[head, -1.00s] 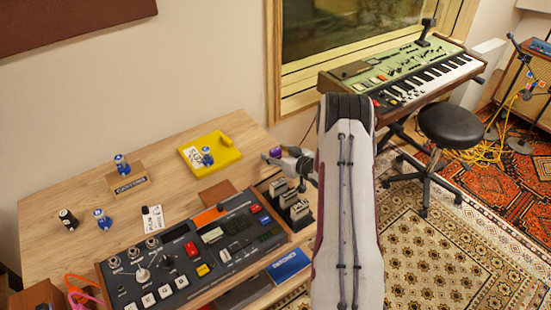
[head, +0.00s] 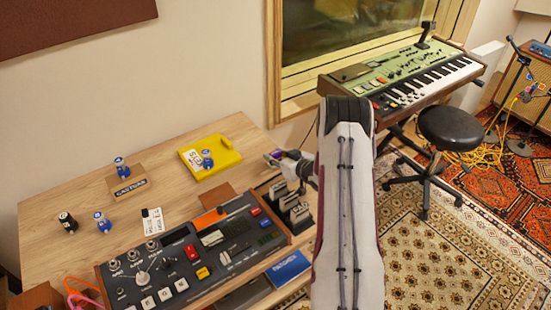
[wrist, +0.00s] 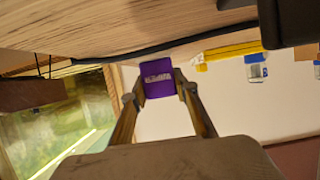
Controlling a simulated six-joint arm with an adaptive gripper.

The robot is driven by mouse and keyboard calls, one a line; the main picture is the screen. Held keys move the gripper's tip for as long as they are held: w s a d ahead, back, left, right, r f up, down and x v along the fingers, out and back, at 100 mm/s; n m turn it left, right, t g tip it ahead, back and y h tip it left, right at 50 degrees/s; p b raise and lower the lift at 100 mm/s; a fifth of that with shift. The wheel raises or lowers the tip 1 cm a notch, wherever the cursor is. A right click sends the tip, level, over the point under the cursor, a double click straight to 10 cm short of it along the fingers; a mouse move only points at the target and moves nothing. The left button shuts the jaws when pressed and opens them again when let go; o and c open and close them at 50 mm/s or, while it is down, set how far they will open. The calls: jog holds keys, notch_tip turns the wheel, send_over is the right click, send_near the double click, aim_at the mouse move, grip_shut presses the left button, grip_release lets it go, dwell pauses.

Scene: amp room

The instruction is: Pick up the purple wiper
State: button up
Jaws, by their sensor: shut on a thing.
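The purple wiper (wrist: 157,80) is a small purple block with pale lettering on its face. In the wrist view it sits between the two fingertips of my gripper (wrist: 158,88), which is shut on it, one finger at each side. In the head view my gripper (head: 278,158) is at the right edge of the wooden table, and only a small purple bit of the wiper (head: 269,157) shows at its tip. I cannot tell how much clearance there is between the wiper and the tabletop.
A yellow tray (head: 224,157) with a blue-and-white bottle lies left of my gripper. A mixer console (head: 205,252) and a rack of grey blocks (head: 297,213) stand at the table's front. More small bottles stand at left. The tabletop's back left is clear.

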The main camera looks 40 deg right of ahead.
aim_at(275, 152)
jog(key=shift+r, duration=0.1)
jog(key=shift+r, duration=4.9)
